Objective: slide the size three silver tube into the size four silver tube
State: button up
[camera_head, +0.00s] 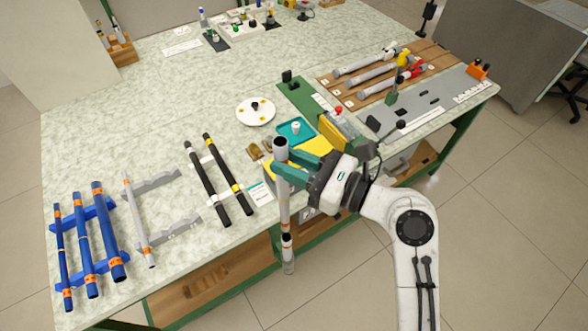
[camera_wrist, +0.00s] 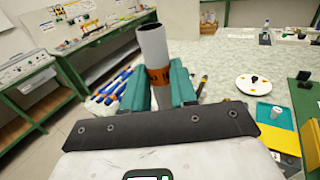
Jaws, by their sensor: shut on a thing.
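My gripper (camera_head: 284,170) is shut on a silver tube (camera_head: 284,208) and holds it upright in front of the table's near edge. The wrist view shows this tube (camera_wrist: 153,45) between my green fingers (camera_wrist: 163,88), with an orange band and an open top end. Lower down in the head view, a dark ring or opening and a further pale section show; I cannot tell whether that is a second tube. A slimmer silver tube (camera_head: 136,220) with orange bands lies across a grey rack (camera_head: 180,228) at the left. I cannot read the size marks.
Several blue tubes (camera_head: 107,230) lie on a blue rack at the far left. Two black tubes (camera_head: 228,175) lie beside the grey rack. A white plate (camera_head: 256,111), a teal tray (camera_head: 286,128) and a wooden board (camera_head: 330,89) with tools stand beyond.

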jog(key=shift+r+p, duration=0.1)
jog(key=shift+p, duration=0.25)
jog(key=b, duration=0.3)
send_over(283, 196)
jog(key=d, duration=0.2)
notch_tip(283, 196, down, 6)
jog(key=shift+w+a, duration=0.15)
jog(key=shift+w, duration=0.1)
jog(key=shift+p, duration=1.4)
dwell(1.3)
